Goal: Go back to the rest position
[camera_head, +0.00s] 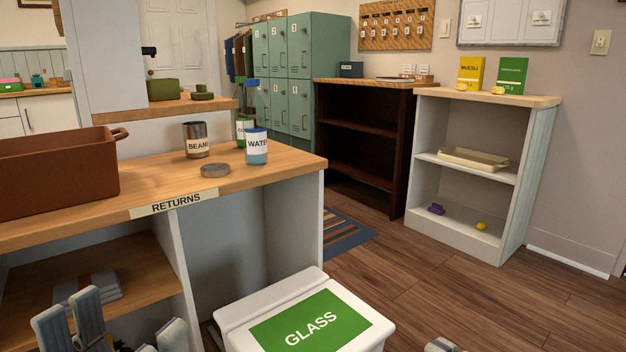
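My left gripper (128,328) is at the bottom left, in front of the lower shelf of the returns counter. Its grey fingers stand apart with a gap between them, and I see nothing held there. Its lower part is cut off by the frame edge. Only a small grey piece of my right gripper (442,345) shows at the bottom edge, right of the glass bin. I cannot tell how its fingers stand.
The returns counter (262,185) holds a brown crate (60,178), a beans can (196,140), a water can (257,147) and a round grey lid (215,170). The white glass bin (232,318) stands in front. Wooden floor (420,290) is clear towards the white shelf (468,243).

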